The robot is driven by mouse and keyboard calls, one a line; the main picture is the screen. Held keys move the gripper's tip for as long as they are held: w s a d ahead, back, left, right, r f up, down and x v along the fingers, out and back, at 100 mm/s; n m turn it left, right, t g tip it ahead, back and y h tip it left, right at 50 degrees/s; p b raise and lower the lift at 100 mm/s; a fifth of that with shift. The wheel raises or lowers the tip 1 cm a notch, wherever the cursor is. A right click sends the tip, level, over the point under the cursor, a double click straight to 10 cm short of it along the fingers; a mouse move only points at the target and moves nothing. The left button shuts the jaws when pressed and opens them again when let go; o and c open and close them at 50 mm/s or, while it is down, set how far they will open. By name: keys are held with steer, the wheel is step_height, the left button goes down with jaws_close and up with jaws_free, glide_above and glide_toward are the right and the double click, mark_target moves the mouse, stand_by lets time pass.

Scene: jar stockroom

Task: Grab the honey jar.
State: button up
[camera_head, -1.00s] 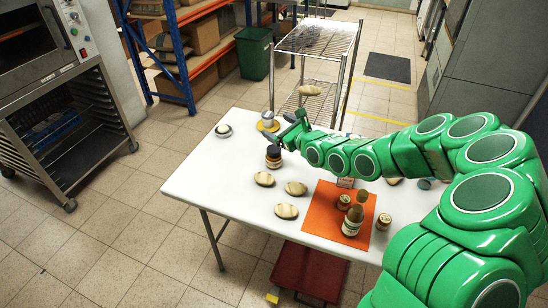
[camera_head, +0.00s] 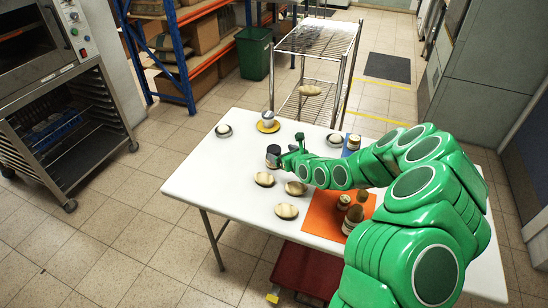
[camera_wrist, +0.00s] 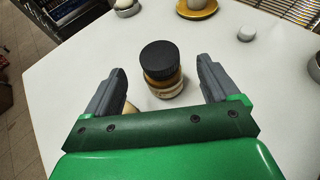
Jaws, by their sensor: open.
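A jar with a black lid and amber contents, which looks like the honey jar (camera_head: 273,157), stands upright on the white table (camera_head: 225,185). In the wrist view the jar (camera_wrist: 162,72) stands ahead of my palm, with a pale label low on its side. My gripper (camera_wrist: 160,82) is open, with one grey finger on each side of the jar and a gap on both sides. In the head view my gripper (camera_head: 284,154) is just right of the jar. The label cannot be read.
An orange mat (camera_head: 318,218) with small jars is at the front right. A yellow saucer (camera_head: 268,127) with a cup-like item stands behind.

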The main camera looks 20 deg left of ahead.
mark_target(274, 149)
steer(key=shift+x, duration=2.35)
steer(key=shift+r, duration=0.1)
steer(key=c, duration=1.5)
